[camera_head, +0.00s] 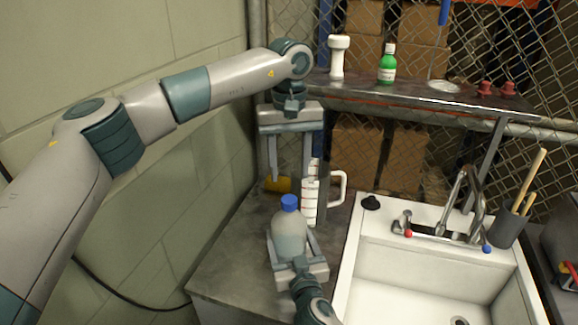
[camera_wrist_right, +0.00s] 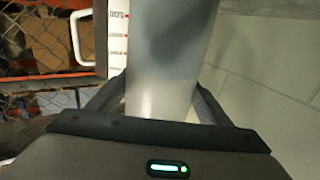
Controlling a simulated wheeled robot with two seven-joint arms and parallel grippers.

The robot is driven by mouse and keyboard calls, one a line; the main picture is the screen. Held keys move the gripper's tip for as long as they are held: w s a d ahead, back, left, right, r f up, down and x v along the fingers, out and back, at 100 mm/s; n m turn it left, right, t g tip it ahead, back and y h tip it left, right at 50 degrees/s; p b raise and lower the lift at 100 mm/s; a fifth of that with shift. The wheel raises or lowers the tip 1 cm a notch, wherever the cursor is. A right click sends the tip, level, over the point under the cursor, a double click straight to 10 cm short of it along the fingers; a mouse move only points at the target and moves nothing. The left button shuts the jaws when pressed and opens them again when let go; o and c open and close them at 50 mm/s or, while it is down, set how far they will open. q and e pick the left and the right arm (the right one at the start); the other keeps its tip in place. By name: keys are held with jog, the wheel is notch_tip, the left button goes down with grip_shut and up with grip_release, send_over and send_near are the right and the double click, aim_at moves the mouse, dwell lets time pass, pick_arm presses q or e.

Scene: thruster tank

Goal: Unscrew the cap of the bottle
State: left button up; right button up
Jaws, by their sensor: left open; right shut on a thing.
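The bottle (camera_head: 289,232) is pale and translucent, with a blue cap (camera_head: 289,203) on top. It stands upright on the grey counter to the left of the sink. My right gripper (camera_head: 292,246) comes from the front and is shut on the bottle's body. In the right wrist view the bottle (camera_wrist_right: 165,60) fills the space between the two fingers (camera_wrist_right: 162,100); its cap is out of that view. My left gripper (camera_head: 289,180) is open and empty, fingers pointing down, above and behind the blue cap.
A white measuring jug (camera_head: 311,202) with red marks stands just behind the bottle. A yellow object (camera_head: 277,184) lies at the back of the counter. The sink (camera_head: 420,270) is to the right. A shelf (camera_head: 420,93) holds a green bottle (camera_head: 387,66).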

aim_at(289, 199)
pick_arm(q)
jog(key=m, duration=0.5)
jog(key=shift+m, duration=0.4)
jog(key=shift+f, duration=4)
jog(key=c, duration=1.1)
jog(key=shift+n, duration=0.3)
